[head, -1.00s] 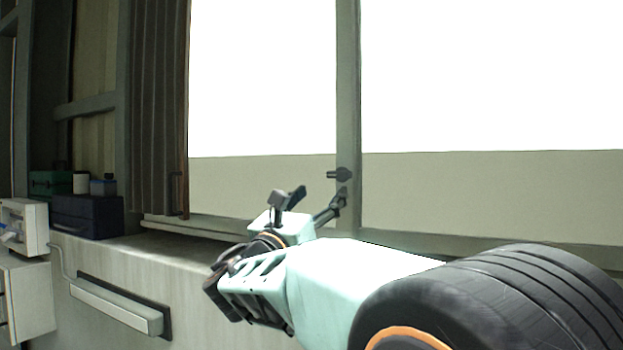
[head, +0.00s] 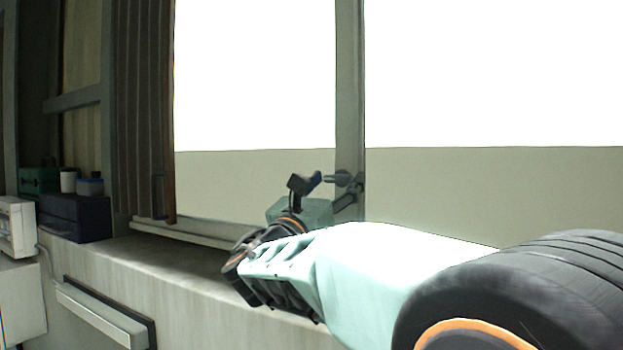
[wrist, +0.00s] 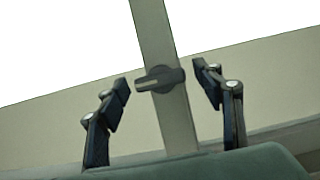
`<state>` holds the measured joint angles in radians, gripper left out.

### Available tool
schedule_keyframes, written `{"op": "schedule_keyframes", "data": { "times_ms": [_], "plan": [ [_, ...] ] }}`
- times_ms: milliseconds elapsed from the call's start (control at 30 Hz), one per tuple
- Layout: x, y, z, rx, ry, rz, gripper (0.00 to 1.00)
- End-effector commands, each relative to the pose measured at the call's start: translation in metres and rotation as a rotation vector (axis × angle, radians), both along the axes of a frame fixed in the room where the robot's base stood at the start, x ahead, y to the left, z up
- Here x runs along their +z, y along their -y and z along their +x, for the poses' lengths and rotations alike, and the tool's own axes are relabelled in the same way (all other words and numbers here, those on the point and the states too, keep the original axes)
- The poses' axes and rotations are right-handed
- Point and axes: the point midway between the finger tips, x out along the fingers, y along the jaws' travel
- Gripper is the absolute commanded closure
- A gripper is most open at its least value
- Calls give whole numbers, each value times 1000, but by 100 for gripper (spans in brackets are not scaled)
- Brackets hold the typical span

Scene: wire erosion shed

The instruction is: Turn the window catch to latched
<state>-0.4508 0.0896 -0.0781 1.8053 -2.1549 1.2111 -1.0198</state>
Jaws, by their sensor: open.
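The window catch (wrist: 160,80) is a small dark handle with a round hub on the grey-green window post (wrist: 158,30). In the wrist view its lever lies roughly crosswise to the post, pointing left. In the head view the catch (head: 343,178) also sticks out to the left of the post. My gripper (wrist: 164,83) is open, with one finger on each side of the catch and post. Clear gaps show between both fingers and the catch. In the head view my gripper (head: 336,184) is close to the catch, and a finger partly overlaps it.
A pale sill (head: 190,275) runs below the window. A dark ribbed curtain or shutter (head: 145,110) hangs at the left. Dark blue boxes (head: 75,217) and small jars (head: 89,184) stand on the far left. Bright panes (head: 255,75) lie behind the post.

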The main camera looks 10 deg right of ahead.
Motion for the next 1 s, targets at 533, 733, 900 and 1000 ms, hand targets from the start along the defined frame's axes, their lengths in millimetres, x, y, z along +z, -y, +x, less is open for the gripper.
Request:
{"op": "schedule_keyframes", "data": {
  "times_ms": [533,733,900,1000],
  "plan": [
    [1,0,0,0,0,0,68],
    [0,0,0,0,1,1,81],
    [0,0,0,1,13,18,81],
    [-1,-1,0,1,34,44,81]
  ]
}}
